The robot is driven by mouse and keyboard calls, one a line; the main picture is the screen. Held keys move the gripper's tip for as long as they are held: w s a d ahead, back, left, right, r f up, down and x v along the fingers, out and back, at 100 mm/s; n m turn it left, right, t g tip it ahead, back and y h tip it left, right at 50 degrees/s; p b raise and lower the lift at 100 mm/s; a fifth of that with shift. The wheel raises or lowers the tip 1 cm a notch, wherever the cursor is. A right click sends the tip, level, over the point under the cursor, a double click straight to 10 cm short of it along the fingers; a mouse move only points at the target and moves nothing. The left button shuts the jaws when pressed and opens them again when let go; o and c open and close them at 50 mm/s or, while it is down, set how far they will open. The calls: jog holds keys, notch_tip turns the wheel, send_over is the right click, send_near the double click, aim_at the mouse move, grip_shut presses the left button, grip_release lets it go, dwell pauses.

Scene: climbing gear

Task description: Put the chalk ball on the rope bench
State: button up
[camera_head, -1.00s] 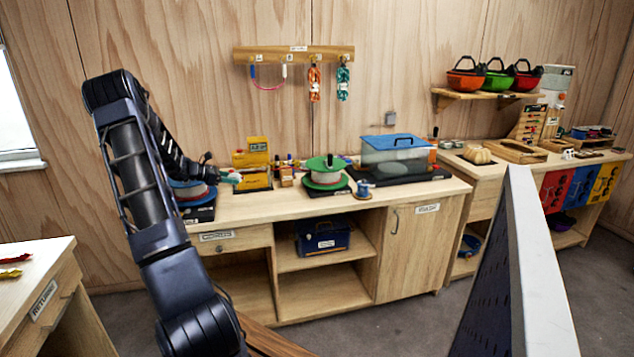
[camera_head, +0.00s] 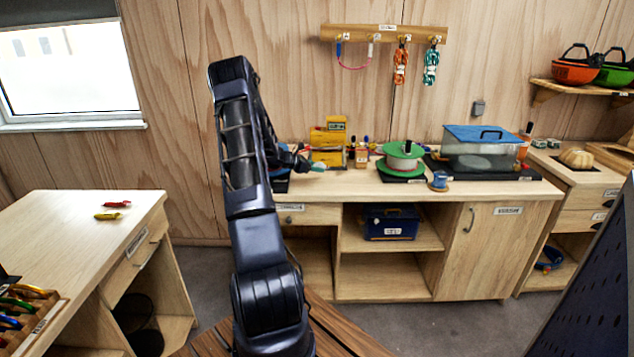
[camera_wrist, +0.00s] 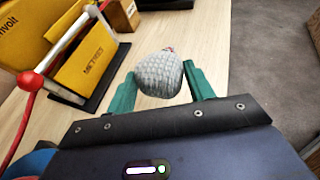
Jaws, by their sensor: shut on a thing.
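My gripper (camera_head: 314,168) reaches over the left part of the long wooden bench with rope spools on it (camera_head: 478,198), in front of the yellow device. In the wrist view, the teal fingers of my gripper (camera_wrist: 161,88) are shut on a grey-white, rough-textured chalk ball (camera_wrist: 160,74). The ball sits between the fingertips, above the pale bench top. In the head view the ball is too small to make out clearly.
The bench carries a yellow device (camera_head: 328,140), a green-flanged spool (camera_head: 403,158), a small blue spool (camera_head: 439,181) and a blue-lidded clear box (camera_head: 482,148). A left table (camera_head: 60,225) holds red and yellow pieces. A dark panel (camera_head: 600,290) stands at right.

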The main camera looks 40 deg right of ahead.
aim_at(316, 185)
jog(key=shift+f, duration=3.65)
jog(key=o, duration=0.9)
jog(key=shift+f, duration=0.1)
jog(key=shift+o, duration=0.2)
